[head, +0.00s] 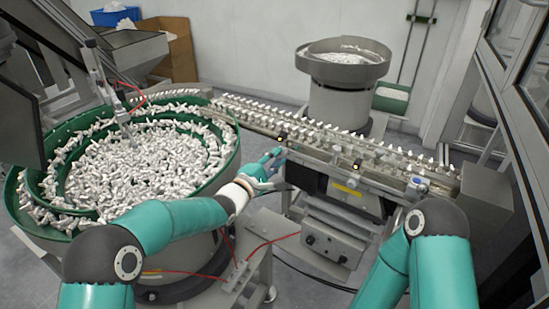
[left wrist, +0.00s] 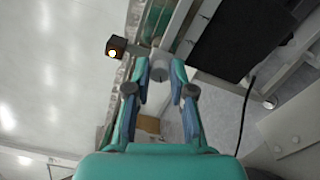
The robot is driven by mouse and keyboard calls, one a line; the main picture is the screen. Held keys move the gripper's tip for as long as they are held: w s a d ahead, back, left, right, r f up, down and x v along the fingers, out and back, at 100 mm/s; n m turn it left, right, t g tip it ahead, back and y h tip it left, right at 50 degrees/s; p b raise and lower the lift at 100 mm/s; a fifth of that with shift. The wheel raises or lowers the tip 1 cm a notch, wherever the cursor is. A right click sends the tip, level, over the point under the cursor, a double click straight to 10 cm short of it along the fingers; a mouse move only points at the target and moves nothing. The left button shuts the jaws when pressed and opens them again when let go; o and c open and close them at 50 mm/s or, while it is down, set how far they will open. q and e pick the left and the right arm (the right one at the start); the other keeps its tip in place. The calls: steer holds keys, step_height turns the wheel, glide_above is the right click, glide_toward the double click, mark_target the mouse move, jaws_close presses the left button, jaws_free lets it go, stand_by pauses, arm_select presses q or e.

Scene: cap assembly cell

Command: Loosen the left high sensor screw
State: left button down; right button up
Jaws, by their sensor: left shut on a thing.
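My left gripper (head: 273,159) is at the left end of the feed rail's front side, just below a small dark sensor with a yellow light (head: 280,140). In the left wrist view my left gripper (left wrist: 160,75) has its two fingers on either side of a small grey round screw head (left wrist: 159,72) and is shut on it. The sensor (left wrist: 116,47) shows lit to the left of the fingers there. The screw is hidden by the gripper in the head view. My right gripper is out of view; only its arm shows at lower right.
A green bowl feeder (head: 18,205) full of white caps stands at the left. The feed rail (head: 330,140) carries a row of white parts. A second lit sensor (head: 357,165) sits farther right. A grey control box (head: 325,243) and red cables lie below the rail.

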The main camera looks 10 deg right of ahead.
arm_select(q)
steer(key=shift+w+a+n, duration=0.2)
steer(key=shift+a+n, duration=0.1)
steer(key=c, duration=1)
jaws_free()
steer(key=shift+w+f, duration=0.1)
steer(key=shift+d, duration=0.15)
steer(key=shift+s, duration=0.2)
steer(key=v, duration=1.2)
steer(key=shift+w+f, duration=0.1)
